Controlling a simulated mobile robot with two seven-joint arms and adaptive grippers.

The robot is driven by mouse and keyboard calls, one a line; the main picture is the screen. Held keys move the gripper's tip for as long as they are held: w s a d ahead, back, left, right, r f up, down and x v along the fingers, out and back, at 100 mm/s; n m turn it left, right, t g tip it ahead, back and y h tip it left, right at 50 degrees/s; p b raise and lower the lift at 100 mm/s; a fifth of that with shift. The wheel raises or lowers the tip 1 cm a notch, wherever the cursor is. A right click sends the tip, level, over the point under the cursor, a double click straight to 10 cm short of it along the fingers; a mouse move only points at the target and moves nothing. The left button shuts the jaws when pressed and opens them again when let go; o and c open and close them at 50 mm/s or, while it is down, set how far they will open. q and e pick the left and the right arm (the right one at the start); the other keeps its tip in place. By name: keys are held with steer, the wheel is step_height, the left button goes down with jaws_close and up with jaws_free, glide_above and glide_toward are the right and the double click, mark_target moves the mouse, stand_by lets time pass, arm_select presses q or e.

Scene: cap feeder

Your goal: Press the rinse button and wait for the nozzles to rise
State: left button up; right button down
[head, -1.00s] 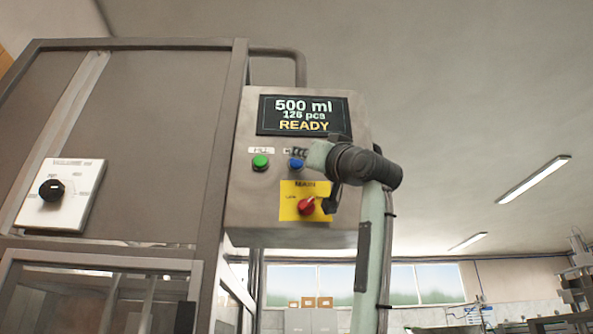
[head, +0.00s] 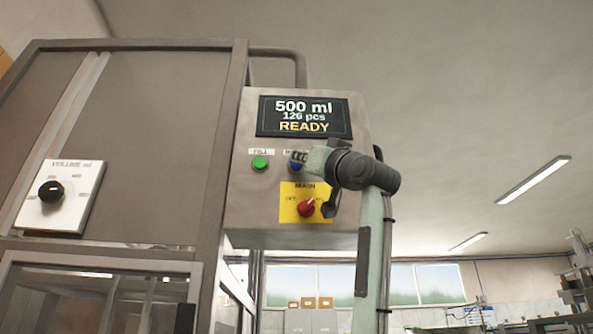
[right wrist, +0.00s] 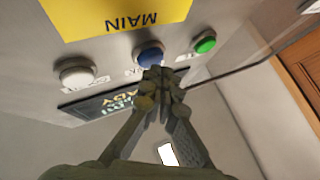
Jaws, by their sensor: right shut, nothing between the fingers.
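The control box (head: 245,215) carries a green button (head: 260,163) labelled FILL and a blue button (head: 295,167) beside it, whose label is mostly hidden by my gripper. My right gripper (head: 299,156) is shut and empty, its fingertips at the blue button. In the right wrist view, the fingertips (right wrist: 157,77) overlap the near edge of the blue button (right wrist: 150,52); I cannot tell whether they touch it. The green button (right wrist: 205,42) is also there. The display (head: 304,117) reads 500 ml, 126 pcs, READY. No nozzles can be made out. My left gripper is not in view.
A red MAIN switch (head: 306,208) on a yellow plate sits just below the buttons. A white button (right wrist: 76,72) shows in the right wrist view. A volume dial (head: 51,191) is on the machine's left panel. Open room lies right of the box.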

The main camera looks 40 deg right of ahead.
steer(key=shift+w+d, duration=0.25)
steer(key=shift+w, duration=0.2)
stand_by(0.5)
steer(key=shift+s, duration=0.1)
steer(key=shift+s+a, duration=0.5)
steer(key=shift+s, duration=0.15)
steer(key=s+a, duration=0.1)
steer(key=s+b, duration=0.1)
steer(key=s, duration=0.1)
steer(key=s+a, duration=0.1)
steer(key=shift+s+a+b, duration=0.15)
steer(key=shift+a+b, duration=0.15)
stand_by(1.1)
